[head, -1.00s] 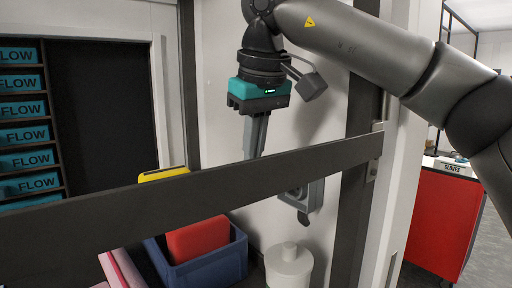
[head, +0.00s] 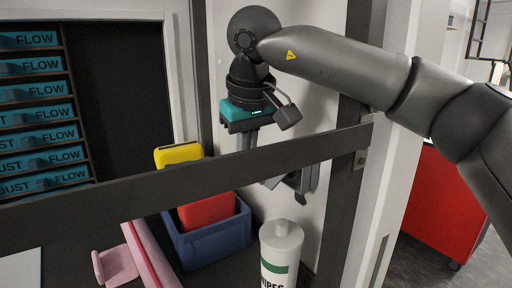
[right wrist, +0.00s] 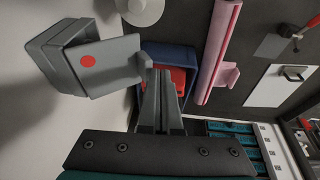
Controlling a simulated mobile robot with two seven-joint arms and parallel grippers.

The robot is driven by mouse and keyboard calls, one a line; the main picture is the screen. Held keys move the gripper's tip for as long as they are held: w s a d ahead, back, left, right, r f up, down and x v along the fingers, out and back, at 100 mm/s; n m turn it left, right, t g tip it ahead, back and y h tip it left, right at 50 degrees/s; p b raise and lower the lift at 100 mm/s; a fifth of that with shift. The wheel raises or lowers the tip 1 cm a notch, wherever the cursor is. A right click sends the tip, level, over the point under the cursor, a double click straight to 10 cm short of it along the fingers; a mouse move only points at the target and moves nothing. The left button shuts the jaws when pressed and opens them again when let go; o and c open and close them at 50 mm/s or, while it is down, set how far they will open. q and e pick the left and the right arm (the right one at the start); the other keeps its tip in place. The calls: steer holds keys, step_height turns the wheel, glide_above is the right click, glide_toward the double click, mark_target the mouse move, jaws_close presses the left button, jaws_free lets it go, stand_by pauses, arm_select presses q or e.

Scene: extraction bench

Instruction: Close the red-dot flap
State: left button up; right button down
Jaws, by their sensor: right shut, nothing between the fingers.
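The red-dot flap (right wrist: 108,66) is a grey panel with a red dot, standing out at an angle from a grey wall box (right wrist: 58,45) in the right wrist view. The box also shows on the white wall in the head view (head: 308,178), partly hidden by the dark rail. My right gripper (right wrist: 163,78) is shut and empty, its fingertips close beside the flap's right end. I cannot tell whether they touch. In the head view my right gripper (head: 247,140) points down behind the rail, which hides its tips. My left gripper is not in view.
A dark rail (head: 200,176) crosses in front of the box. Below stand a blue bin (head: 215,246) with a red item (head: 207,211), a white wipes tub (head: 281,245) and a pink holder (head: 150,255). A yellow item (head: 178,154) stands behind the rail.

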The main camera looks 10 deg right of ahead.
steer(key=shift+a+f, duration=0.15)
steer(key=shift+f, duration=0.45)
stand_by(0.3)
